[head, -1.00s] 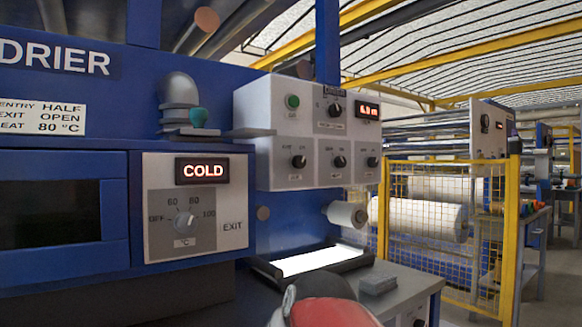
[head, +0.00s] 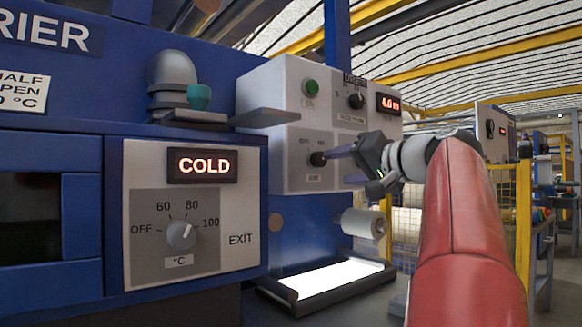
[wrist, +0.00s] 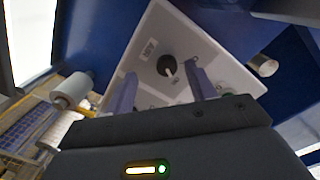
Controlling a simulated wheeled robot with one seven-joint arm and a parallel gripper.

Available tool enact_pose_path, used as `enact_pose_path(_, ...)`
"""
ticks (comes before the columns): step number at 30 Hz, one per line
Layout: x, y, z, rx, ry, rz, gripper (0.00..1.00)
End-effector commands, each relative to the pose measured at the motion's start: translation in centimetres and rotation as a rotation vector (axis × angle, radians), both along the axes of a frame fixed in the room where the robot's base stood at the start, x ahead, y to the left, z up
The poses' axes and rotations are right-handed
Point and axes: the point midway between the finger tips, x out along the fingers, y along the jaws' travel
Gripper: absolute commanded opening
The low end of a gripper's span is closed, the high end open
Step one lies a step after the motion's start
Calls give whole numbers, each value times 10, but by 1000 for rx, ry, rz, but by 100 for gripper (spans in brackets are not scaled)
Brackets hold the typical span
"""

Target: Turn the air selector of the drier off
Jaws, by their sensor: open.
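The gripper is open, with purple fingers pointing at the box. In the wrist view this black knob (wrist: 166,66) has a pale pointer mark and appears between the two fingertips (wrist: 161,80). I cannot tell whether they touch it. The lower knobs farther right are hidden behind my gripper.
An exit temperature panel (head: 150,260) with a grey dial (head: 181,234) and a display (head: 203,165) reading COLD is at left. A grey shelf (head: 262,117) juts out beside the box. A white roll (head: 362,223) and a lit plate (head: 330,278) lie below.

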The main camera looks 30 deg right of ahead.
Motion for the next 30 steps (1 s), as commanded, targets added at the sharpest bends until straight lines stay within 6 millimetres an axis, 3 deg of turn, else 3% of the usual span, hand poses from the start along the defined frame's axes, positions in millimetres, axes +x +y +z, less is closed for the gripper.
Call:
enact_pose_path(2,-11,-10,11,-3,-39,-3,55)
enact_pose_path(5,-12,-13,18,-2,-60,-1,55)
enact_pose_path(18,52,-7,19,-2,-59,3,55)
enact_pose_path(30,62,-6,17,-4,-59,-1,55)
